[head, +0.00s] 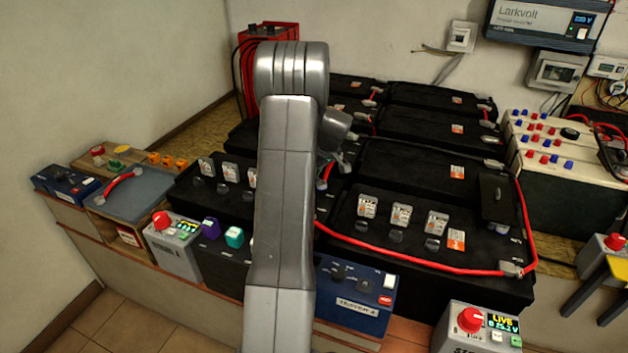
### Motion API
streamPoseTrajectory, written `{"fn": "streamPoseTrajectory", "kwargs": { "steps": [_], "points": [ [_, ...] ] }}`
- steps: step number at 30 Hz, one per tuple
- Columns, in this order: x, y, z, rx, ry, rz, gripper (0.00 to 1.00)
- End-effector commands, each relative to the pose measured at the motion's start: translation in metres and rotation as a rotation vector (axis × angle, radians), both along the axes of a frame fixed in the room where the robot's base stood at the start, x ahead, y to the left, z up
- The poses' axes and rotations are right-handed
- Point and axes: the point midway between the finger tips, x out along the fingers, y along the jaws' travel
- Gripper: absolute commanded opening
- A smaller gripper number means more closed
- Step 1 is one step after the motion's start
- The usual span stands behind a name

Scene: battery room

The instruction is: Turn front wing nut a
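Two black front batteries stand on the bench, the left one (188,187) partly behind my arm and the right one (400,250) in fuller view. Grey terminal clamps sit on the right front battery's corner (511,269) and on the battery behind it (493,164). I cannot make out which fitting is front wing nut a; it may be hidden or too small. My grey arm rises through the middle of the head view and covers part of both batteries. A short wrist part shows right of the arm; my gripper's fingers are hidden behind it.
Red cables run between the batteries. A blue box (350,298), a grey box with a red knob and "LIVE" display (478,328), and another red-knob box (172,245) line the front. A blue-grey tray (140,193) lies left. A terminal panel (548,150) stands right.

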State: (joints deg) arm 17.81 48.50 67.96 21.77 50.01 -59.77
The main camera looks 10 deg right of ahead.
Motion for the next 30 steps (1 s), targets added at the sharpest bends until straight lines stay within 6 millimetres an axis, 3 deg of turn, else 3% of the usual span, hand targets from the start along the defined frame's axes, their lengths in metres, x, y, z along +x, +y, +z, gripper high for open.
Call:
{"fn": "streamPoseTrajectory", "kwargs": {
  "steps": [15, 30],
  "points": [
    [0.0019, -0.0033, -0.0014, 0.0, 0.002, 0.377, 0.0],
    [0.0023, -0.004, -0.0004, -0.001, 0.002, 0.473, 0.0]
  ]
}}
